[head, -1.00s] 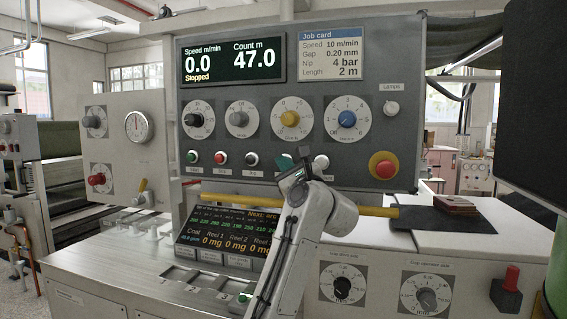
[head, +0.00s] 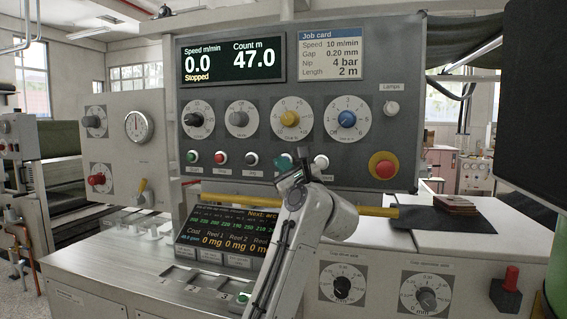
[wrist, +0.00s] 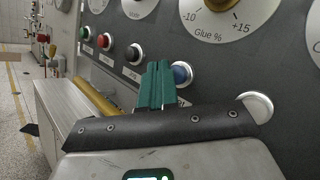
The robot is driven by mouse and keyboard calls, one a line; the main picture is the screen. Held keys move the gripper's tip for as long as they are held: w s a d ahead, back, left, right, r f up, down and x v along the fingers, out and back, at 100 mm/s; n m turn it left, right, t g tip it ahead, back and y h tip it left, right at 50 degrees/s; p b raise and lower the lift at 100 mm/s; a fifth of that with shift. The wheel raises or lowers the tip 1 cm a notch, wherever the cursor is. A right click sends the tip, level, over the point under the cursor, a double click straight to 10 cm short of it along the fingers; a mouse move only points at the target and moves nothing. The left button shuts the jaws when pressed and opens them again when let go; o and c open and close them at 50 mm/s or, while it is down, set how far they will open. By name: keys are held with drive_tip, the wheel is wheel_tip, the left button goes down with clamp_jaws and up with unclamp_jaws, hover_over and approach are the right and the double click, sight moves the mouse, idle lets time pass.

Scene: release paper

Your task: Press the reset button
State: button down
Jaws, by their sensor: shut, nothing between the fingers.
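A row of small push buttons runs along the grey panel (head: 365,160). In the wrist view I see a green button (wrist: 84,32), a red one (wrist: 104,40), a black one (wrist: 133,53), a blue one (wrist: 182,73) and a white one (wrist: 256,106). Their small labels are too blurred to read, so I cannot tell by label which is reset. My gripper (head: 285,162) is shut and empty, its teal fingers in front of the row between the black and white buttons. In the head view it hides the blue button. In the wrist view the fingertips (wrist: 159,66) are just left of the blue button; contact cannot be told.
Several dials sit above the row, including a yellow knob (head: 290,118) and a blue knob (head: 347,119). A red emergency-type button (head: 384,167) is at lower right. A yellow bar (head: 375,211) runs below the panel, above a small screen (head: 222,235). The display reads Stopped, 47.0.

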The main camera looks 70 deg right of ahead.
drive_tip(key=a, duration=0.5)
drive_tip(key=shift+s, duration=0.2)
idle(0.3)
idle(0.8)
